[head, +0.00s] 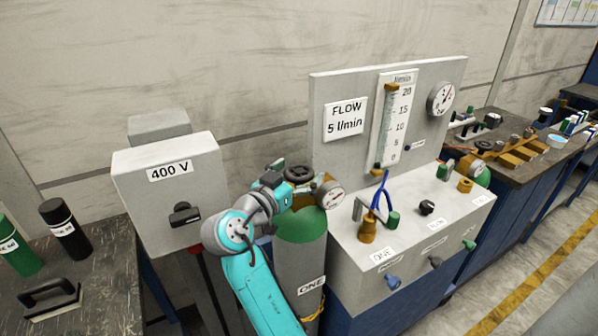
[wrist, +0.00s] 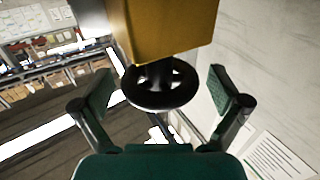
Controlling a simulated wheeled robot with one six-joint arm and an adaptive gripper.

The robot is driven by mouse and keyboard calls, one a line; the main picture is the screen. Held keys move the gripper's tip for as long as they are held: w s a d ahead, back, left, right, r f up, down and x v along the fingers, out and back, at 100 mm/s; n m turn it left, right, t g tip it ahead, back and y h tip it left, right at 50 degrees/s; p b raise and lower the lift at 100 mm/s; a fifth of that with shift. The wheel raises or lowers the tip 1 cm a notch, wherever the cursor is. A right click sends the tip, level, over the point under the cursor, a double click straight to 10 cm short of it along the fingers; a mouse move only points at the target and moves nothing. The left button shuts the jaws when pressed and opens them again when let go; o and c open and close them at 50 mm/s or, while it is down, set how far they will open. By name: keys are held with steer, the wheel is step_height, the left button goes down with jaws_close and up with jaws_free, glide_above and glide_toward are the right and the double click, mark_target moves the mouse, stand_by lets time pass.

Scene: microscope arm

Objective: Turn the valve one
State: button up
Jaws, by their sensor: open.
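Cylinder one is a green-topped grey gas cylinder (head: 300,258) labelled ONE, with a brass valve and a black handwheel (head: 298,174) on top. My gripper (head: 278,182) is at the handwheel's left side in the head view, partly hidden by my teal arm. In the wrist view, the black handwheel (wrist: 160,92) appears between the two spread fingers of my gripper (wrist: 162,85), below a brass block (wrist: 170,28). Gaps show on both sides, so the fingers are open and not gripping it. I cannot tell how deep the wheel sits between them.
A pressure gauge (head: 329,194) sits right beside the handwheel. A grey 400 V box (head: 170,200) stands left of the cylinder. A flow panel (head: 340,90) and bench with knobs and fittings (head: 440,215) stand close on the right. A dark table (head: 95,270) is at left.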

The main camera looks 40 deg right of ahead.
steer(key=shift+c, duration=0.2)
steer(key=c, duration=1.1)
steer(key=shift+s+d+n+t+y, duration=0.1)
steer(key=shift+n+t+y, duration=0.35)
steer(key=shift+n+t, duration=0.6)
steer(key=shift+d+n+t+y, duration=0.1)
steer(key=shift+n+t+y, duration=0.45)
steer(key=shift+t, duration=0.9)
steer(key=shift+a+n+t+y, duration=0.1)
steer(key=shift+n+t+y, duration=0.8)
steer(key=shift+n+t, duration=0.4)
steer(key=o, duration=1.1)
steer(key=shift+o, duration=0.2)
steer(key=v, duration=1.2)
